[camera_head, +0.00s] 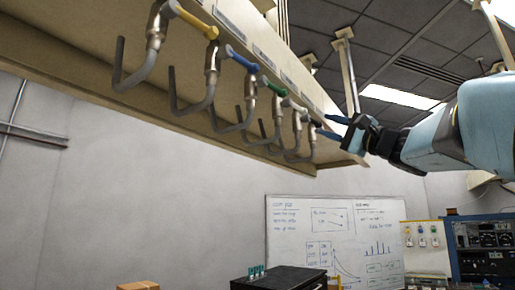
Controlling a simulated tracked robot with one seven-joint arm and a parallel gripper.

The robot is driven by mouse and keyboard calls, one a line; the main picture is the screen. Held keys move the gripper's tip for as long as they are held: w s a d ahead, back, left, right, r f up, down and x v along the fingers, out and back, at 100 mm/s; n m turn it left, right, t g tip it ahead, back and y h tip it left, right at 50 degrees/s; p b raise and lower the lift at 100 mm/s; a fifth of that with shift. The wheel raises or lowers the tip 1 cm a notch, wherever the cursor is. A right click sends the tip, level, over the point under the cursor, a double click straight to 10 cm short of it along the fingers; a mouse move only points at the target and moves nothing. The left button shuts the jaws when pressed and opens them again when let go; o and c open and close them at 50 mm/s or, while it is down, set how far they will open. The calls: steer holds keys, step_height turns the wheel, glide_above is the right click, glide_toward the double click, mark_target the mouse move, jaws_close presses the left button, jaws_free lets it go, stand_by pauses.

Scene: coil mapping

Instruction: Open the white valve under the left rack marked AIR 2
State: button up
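A beige overhead rack (90,52) runs from upper left toward the middle. Several valves with coloured handles and bent grey pipes hang along its edge. The white valve handle (293,104) is fourth along, just past the green handle (273,87). My gripper (323,125) is right of the white valve, at the far end of the row. Its two bluish fingers point left and stand apart, with nothing visibly held between them. The fingertips appear close to the last valve (312,130), which they partly overlap; contact cannot be told. The rack labels are too small to read.
The yellow handle (193,17) and blue handle (239,58) are nearer along the row. The hooked pipes hang below the rack. A whiteboard (290,225), a black box (280,279) and blue equipment (485,245) stand below and behind. The space under the rack looks open.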

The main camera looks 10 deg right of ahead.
mark_target(299, 108)
steer(key=shift+t, duration=0.4)
steer(key=x, duration=0.4)
steer(key=r+x, duration=0.1)
steer(key=x, duration=0.4)
steer(key=d+x, duration=0.1)
steer(key=x, duration=0.4)
steer(key=shift+s+r, duration=0.3)
jaws_close()
